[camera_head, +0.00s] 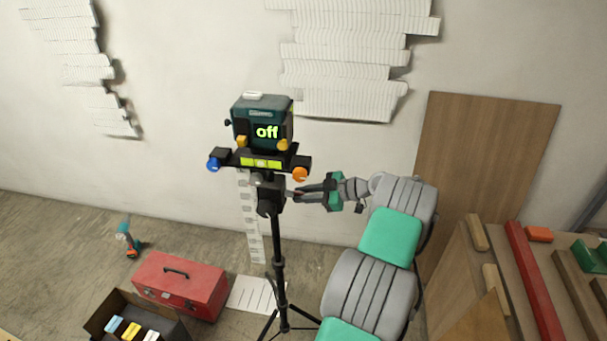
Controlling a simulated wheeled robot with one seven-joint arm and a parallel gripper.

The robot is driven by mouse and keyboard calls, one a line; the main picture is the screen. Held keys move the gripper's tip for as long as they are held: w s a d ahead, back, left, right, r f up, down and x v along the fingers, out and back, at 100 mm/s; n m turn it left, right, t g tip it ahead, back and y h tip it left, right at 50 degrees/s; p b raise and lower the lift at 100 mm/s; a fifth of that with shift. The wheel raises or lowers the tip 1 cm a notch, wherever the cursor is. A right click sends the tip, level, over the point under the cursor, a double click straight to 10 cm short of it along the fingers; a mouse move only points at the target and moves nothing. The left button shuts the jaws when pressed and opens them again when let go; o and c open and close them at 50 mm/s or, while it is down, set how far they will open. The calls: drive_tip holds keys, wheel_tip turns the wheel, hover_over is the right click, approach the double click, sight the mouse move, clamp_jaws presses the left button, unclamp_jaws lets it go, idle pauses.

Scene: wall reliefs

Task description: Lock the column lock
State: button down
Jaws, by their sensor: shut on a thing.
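A black tripod (277,245) stands in the middle with a dark green laser level (258,112) on top; its display reads "off". Below the level is a black bar with a yellow-green bubble vial (261,162), a blue knob (213,164) at its left end and an orange knob (299,174) at its right end. My gripper (296,193) reaches in from the right, just below the orange knob. It is shut on a small part at the right side of the column's top, apparently the column lock. The fingertips mostly hide that part, so its position cannot be told.
A red toolbox (181,285) and an open dark box (103,312) with coloured items stand on the floor at left. A cordless drill (129,239) lies farther back. The tripod's legs spread at the bottom.

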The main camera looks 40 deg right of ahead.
drive_tip(key=shift+s+a+m+y+p, duration=0.1)
drive_tip(key=shift+a+m+y+p, duration=0.2)
drive_tip(key=shift+p, duration=1.15)
drive_tip(key=shift+s+d+m+y+p, duration=0.1)
drive_tip(key=shift+m+p, duration=0.3)
drive_tip(key=shift+p, duration=1)
drive_tip(key=shift+a+f+g+p, duration=0.1)
drive_tip(key=shift+f+g+p, duration=0.2)
drive_tip(key=shift+p, duration=0.3)
drive_tip(key=c, duration=1.3)
unclamp_jaws()
drive_tip(key=shift+f, duration=0.1)
